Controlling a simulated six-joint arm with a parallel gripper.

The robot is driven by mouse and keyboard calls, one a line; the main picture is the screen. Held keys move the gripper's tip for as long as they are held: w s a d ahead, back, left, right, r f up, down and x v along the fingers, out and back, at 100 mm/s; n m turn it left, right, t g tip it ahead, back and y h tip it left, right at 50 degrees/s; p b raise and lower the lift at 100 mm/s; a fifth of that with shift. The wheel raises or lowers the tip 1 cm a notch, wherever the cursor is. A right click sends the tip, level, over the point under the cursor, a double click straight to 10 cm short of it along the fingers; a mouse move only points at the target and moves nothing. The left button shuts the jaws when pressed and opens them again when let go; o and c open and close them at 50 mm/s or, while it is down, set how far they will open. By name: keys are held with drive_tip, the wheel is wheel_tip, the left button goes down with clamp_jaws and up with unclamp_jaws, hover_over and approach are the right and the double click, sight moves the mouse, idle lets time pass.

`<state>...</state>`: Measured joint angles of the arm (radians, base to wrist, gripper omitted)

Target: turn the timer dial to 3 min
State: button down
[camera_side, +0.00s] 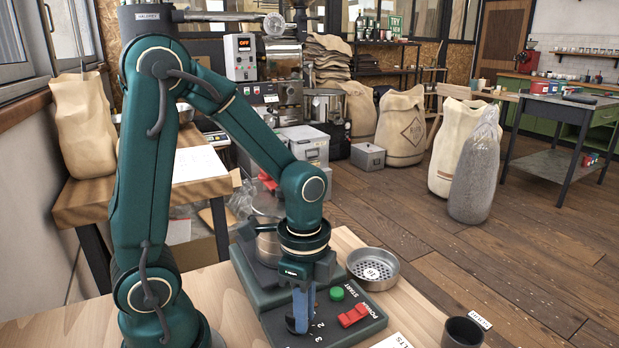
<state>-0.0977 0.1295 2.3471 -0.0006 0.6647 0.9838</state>
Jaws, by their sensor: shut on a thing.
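The dark green machine (345,331) stands on the light wooden table. Its sloped front panel carries a green START button (337,294), a red POWER switch (354,315) and white dial numbers, of which 2 and 3 can be read. My gripper (298,326) points down at the left part of this panel, beside those numbers. Its fingers are shut on the timer dial, which they almost wholly hide. The dial's pointer cannot be seen, so its setting cannot be told.
A round metal sieve pan (373,270) marked 16 sits right of the machine. A dark cup (462,333) and a white label card (394,342) are at the front right. Bare table (60,328) shows at the left.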

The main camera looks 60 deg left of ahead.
drive_tip(key=shift+s+m, duration=0.1)
drive_tip(key=shift+m, duration=0.7)
drive_tip(key=c, duration=0.8)
unclamp_jaws()
drive_tip(key=shift+c, duration=0.2)
drive_tip(key=shift+r, duration=0.1)
drive_tip(key=shift+r, duration=2.5)
